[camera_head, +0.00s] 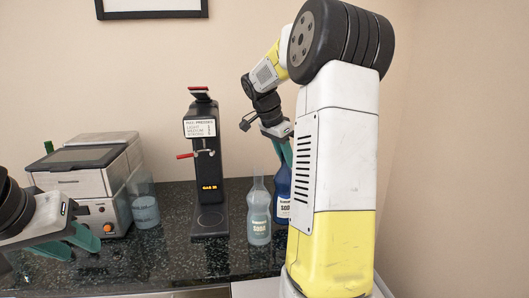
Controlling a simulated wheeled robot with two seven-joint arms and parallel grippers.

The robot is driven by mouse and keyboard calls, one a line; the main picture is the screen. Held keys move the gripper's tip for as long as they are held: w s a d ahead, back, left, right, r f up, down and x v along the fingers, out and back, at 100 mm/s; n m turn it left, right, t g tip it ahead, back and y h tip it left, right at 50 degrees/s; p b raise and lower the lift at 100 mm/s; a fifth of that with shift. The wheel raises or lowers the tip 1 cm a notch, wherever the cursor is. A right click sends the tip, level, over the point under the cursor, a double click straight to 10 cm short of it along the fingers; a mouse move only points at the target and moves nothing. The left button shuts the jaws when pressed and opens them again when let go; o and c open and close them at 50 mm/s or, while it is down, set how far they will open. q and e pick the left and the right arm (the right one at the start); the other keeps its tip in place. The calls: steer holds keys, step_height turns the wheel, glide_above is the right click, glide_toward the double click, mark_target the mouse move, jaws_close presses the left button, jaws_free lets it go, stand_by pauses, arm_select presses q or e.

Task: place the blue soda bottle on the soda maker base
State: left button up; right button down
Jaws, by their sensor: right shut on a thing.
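The soda maker (203,160) is a tall black machine with red levers and a lit display. Its flat black base (210,224) sits on the counter and is bare. The dark blue soda bottle (283,188) is upright to the right of the base, behind a paler bottle. My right gripper (286,152) is shut on its upper part from above; my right arm hides its right side, and I cannot tell if it touches the counter. My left gripper (80,243) is open and empty at the lower left, in front of the silver machine.
A pale, clear soda bottle (259,214) stands between the base and the blue bottle. A silver machine (92,180) fills the left. The dark counter (179,248) in front of the base is clear.

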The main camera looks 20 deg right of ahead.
mark_target(285, 166)
steer(key=shift+f, duration=1.5)
steer(key=c, duration=1.6)
jaws_free()
steer(key=shift+f, duration=0.2)
steer(key=o, duration=0.4)
steer(key=shift+o, duration=0.2)
